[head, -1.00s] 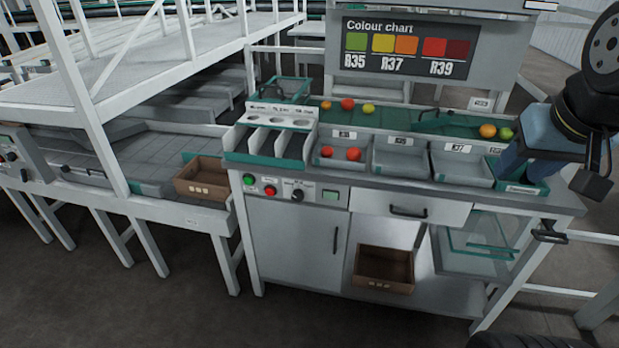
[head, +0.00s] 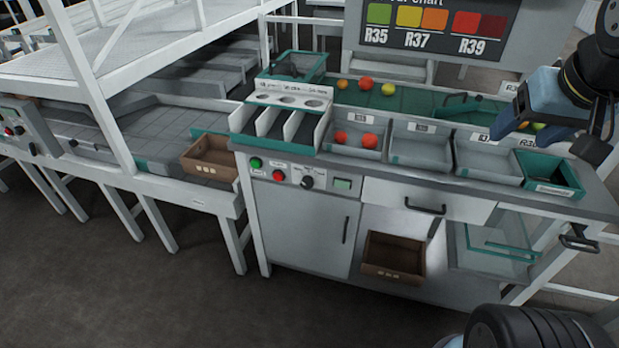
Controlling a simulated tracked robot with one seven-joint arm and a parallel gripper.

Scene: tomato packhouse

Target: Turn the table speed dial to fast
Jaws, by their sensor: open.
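The table speed dial (head: 307,182) is a small dark knob on the front panel of the sorting table (head: 330,218), at the panel's left part. It sits right of a green button (head: 256,162) and a red button (head: 279,175), and left of a small greenish display (head: 342,184). Its labels are too small to read. My gripper (head: 505,125) is at the upper right, above the table's right end, well apart from the dial. Its blue fingers are seen from the side and it holds nothing that I can see.
A drawer handle (head: 425,207) sticks out right of the dial. A brown crate (head: 210,158) stands to the left. The floor in front is clear.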

